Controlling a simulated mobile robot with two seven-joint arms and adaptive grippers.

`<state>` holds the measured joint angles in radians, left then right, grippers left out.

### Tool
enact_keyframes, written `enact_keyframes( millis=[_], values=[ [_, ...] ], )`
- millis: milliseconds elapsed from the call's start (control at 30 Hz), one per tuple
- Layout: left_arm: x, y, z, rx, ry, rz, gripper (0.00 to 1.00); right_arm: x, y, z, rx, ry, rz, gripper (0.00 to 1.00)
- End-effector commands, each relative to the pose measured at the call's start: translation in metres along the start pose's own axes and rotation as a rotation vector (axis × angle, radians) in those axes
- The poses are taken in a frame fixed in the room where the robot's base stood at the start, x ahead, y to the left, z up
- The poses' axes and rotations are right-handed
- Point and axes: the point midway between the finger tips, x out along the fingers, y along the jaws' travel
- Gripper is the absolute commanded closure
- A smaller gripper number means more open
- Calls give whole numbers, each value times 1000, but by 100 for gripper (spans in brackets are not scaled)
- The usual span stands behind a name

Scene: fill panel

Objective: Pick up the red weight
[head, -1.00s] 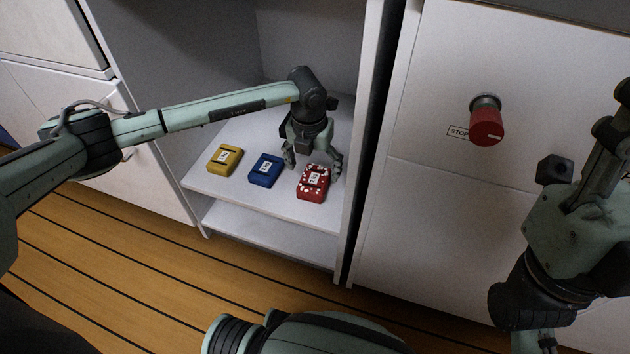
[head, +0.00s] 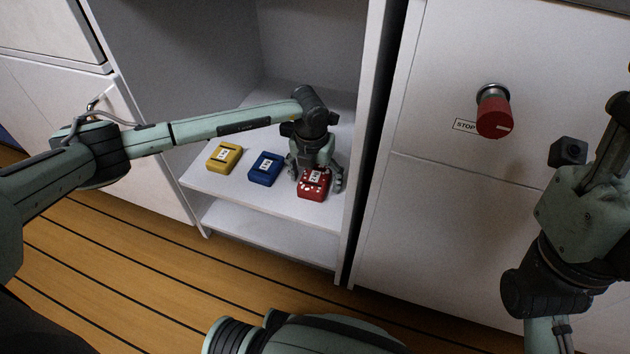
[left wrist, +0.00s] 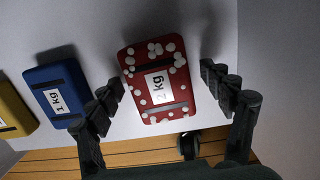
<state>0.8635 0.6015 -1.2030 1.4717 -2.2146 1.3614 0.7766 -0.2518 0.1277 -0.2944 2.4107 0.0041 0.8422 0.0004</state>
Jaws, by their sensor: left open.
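The red weight (head: 314,185) with white spots lies at the right end of the white shelf (head: 285,203). In the left wrist view the red weight (left wrist: 159,80) carries a "2 kg" label. My left gripper (head: 318,176) is open, with its fingers on either side of the red weight. In the left wrist view the left gripper (left wrist: 165,95) shows a gap between each finger and the weight. My right arm is at the right of the head view, but its fingers do not show clearly.
A blue weight (head: 265,168) marked "1 kg" and a yellow weight (head: 224,157) lie to the left on the same shelf. The cabinet's right side wall (head: 358,140) stands close to my left gripper. A red stop knob (head: 494,117) sits on the white panel at right.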

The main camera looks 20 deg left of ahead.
Motion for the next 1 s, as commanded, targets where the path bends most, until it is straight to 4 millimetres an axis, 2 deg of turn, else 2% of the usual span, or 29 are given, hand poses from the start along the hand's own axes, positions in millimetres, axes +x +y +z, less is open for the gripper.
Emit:
enact_keyframes(
  millis=[333,367,1000],
  values=[
    [2,0,0,0,0,0,20,-3,0,1,1,-8,3,60],
    [2,0,0,0,0,0,22,-3,0,1,1,-8,3,60],
    [2,0,0,0,0,0,100,-1,0,0,1,0,1,60]
  ],
)
